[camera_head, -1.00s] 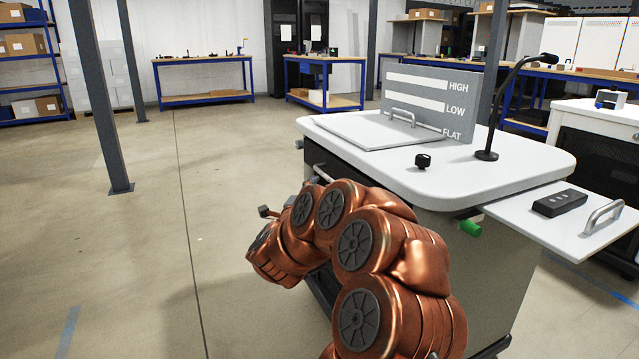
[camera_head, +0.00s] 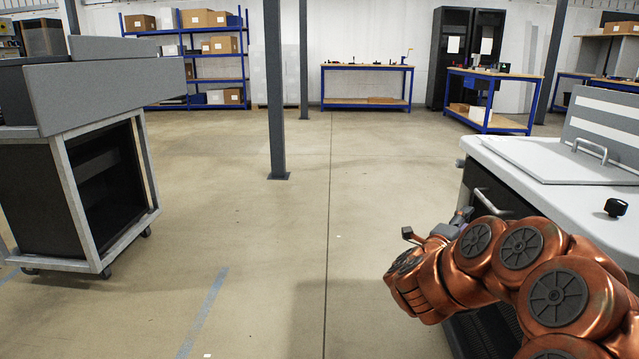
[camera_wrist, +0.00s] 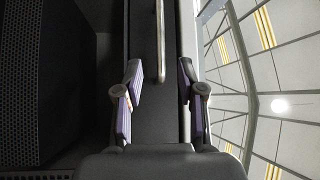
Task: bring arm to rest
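My copper-coloured arm is folded at the right of the head view, in front of the white-topped cabinet (camera_head: 540,170). My gripper (camera_wrist: 160,85) shows in the wrist view with its two purple-grey fingers apart and nothing clasped between them. A dark panel with a long metal bar handle (camera_wrist: 161,40) lies in line with the gap between the fingers; I cannot tell how far beyond them it is. In the head view the arm's end is small and partly hidden by its own links, close to the cabinet's front side.
A grey cart (camera_head: 85,200) on castors stands at the left. A grey post (camera_head: 272,100) rises mid-floor. Blue shelving (camera_head: 185,80) and blue workbenches (camera_head: 366,103) line the back. The floor between cart and cabinet is clear.

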